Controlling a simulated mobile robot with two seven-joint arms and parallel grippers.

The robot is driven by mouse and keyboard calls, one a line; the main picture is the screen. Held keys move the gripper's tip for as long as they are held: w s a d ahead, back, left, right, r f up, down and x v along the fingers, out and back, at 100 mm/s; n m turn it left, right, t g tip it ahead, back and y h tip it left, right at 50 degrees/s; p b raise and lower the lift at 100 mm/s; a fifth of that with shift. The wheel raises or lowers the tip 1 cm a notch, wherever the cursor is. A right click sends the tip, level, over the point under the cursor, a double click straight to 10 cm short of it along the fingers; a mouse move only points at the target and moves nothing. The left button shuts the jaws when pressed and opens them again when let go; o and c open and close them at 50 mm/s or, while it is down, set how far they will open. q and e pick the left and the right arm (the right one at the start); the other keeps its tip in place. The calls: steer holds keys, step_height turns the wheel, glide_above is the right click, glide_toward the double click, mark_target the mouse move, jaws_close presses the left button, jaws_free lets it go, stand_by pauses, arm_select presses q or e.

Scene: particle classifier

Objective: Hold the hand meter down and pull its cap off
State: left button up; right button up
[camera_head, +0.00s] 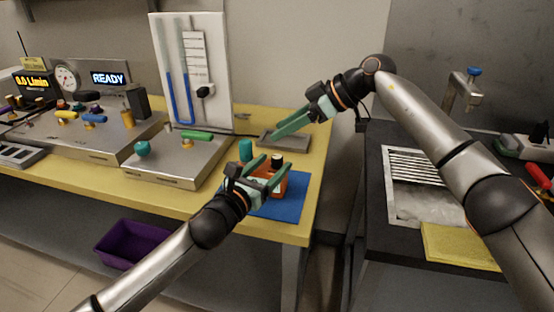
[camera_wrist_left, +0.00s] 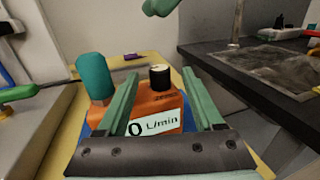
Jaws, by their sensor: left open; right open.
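The hand meter (camera_head: 277,187) is an orange box on a blue mat (camera_head: 290,208) near the table's front right. In the left wrist view the orange meter (camera_wrist_left: 165,95) shows a display reading "L/min", partly hidden by a finger. A teal cylinder (camera_wrist_left: 95,76) stands at its left and a dark cylinder with a pale top (camera_wrist_left: 160,77) rises from its right; I cannot tell which is the cap. My left gripper (camera_head: 268,165) is open over the meter, fingers reaching toward it; contact is unclear. My right gripper (camera_head: 290,122) is open and empty, above and behind the meter.
A flat grey tray (camera_head: 290,140) lies behind the meter. A panel with a green-handled valve (camera_head: 197,137) and a blue-tube manometer (camera_head: 190,70) stand to the left. A dark sink counter (camera_head: 380,215) is to the right, across a gap.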

arm_select(q)
steer(key=shift+x, duration=1.55)
jaws_close()
stand_by(0.8)
stand_by(1.5)
jaws_free()
